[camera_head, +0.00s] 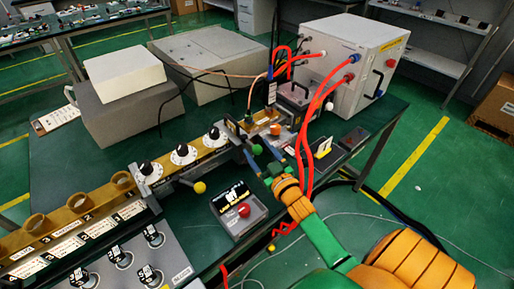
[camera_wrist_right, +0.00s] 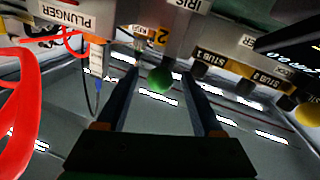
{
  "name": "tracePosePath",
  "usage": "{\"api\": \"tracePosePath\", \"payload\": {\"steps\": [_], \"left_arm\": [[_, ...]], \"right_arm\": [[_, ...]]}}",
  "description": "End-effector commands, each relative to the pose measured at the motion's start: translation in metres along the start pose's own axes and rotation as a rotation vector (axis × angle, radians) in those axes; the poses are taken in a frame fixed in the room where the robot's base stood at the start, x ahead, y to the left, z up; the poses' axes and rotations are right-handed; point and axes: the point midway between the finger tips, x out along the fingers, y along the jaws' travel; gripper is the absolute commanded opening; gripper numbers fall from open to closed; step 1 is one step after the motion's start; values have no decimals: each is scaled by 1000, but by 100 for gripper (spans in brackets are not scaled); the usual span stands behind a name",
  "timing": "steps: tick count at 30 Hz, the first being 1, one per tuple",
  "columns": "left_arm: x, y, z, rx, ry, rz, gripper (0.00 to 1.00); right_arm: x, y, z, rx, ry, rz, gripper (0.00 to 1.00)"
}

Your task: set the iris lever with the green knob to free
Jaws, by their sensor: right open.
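In the right wrist view the green knob (camera_wrist_right: 160,79) hangs below a plate marked IRIS (camera_wrist_right: 183,5). My right gripper (camera_head: 265,166) is open, and its fingers (camera_wrist_right: 160,86) show on either side of the knob. I cannot tell whether they touch it. The lever's shaft and any free mark are not clear. My left gripper is not in view.
A yellow knob (camera_head: 199,187) sticks out left of the green one. A grey box with a dark display and red knob (camera_head: 244,210) stands below. Red cables (camera_head: 309,130) loop close to my right gripper. A plate marked PLUNGER (camera_wrist_right: 70,14) is beside the IRIS plate.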

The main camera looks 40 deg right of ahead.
Motion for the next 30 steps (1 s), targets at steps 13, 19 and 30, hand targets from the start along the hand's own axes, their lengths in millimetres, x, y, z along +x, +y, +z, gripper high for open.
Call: {"api": "tracePosePath", "payload": {"steps": [13,19,30], "left_arm": [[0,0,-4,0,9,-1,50],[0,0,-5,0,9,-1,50],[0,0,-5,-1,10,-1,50]], "right_arm": [[7,0,0,1,-1,0,39],[7,0,0,1,-1,0,0],[7,0,0,1,-1,0,0]]}}
